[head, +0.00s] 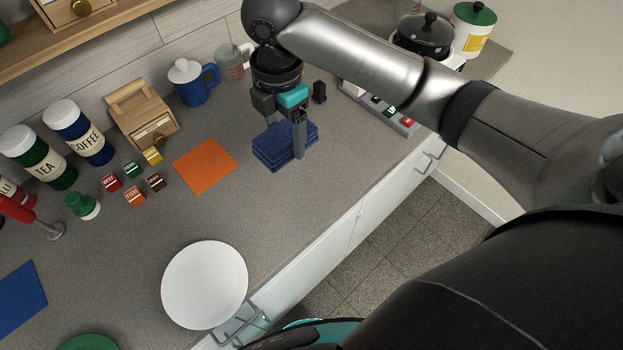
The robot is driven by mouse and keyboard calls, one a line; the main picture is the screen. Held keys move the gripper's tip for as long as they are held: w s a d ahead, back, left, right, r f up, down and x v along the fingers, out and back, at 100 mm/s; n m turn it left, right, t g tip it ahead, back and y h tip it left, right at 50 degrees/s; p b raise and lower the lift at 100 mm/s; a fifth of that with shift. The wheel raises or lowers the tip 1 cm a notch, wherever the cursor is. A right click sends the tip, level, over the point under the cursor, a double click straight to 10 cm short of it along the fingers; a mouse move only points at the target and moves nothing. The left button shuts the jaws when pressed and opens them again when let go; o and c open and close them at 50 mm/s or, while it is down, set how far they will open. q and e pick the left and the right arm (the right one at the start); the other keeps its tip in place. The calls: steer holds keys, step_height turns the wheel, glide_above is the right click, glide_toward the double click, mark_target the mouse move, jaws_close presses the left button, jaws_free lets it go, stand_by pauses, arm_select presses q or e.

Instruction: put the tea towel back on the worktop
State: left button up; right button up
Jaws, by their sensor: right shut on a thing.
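The tea towel (272,147) is a folded dark blue cloth in several layers, in the upper middle of the head view. It is at or just above the grey worktop (215,215); I cannot tell whether it touches. My right gripper (298,150) points down over it and is shut on its right part, with one finger showing in front of the cloth. My left gripper is not in view.
An orange square (204,166) lies left of the towel. A blue mug (194,83), a glass jug (231,63) and a wooden box (144,118) stand behind. A white plate (204,285) is near the front edge.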

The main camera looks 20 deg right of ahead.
steer(key=b, duration=0.1)
glide_above(293, 198)
step_height(293, 198, down, 15)
steer(key=shift+s+a+r, duration=0.1)
steer(key=shift+f+b, duration=0.4)
steer(key=shift+f, duration=2.1)
steer(key=shift+f, duration=0.15)
steer(key=o, duration=1.3)
steer(key=shift+o, duration=0.2)
step_height(293, 198, up, 12)
steer(key=p, duration=0.1)
steer(key=shift+r, duration=0.2)
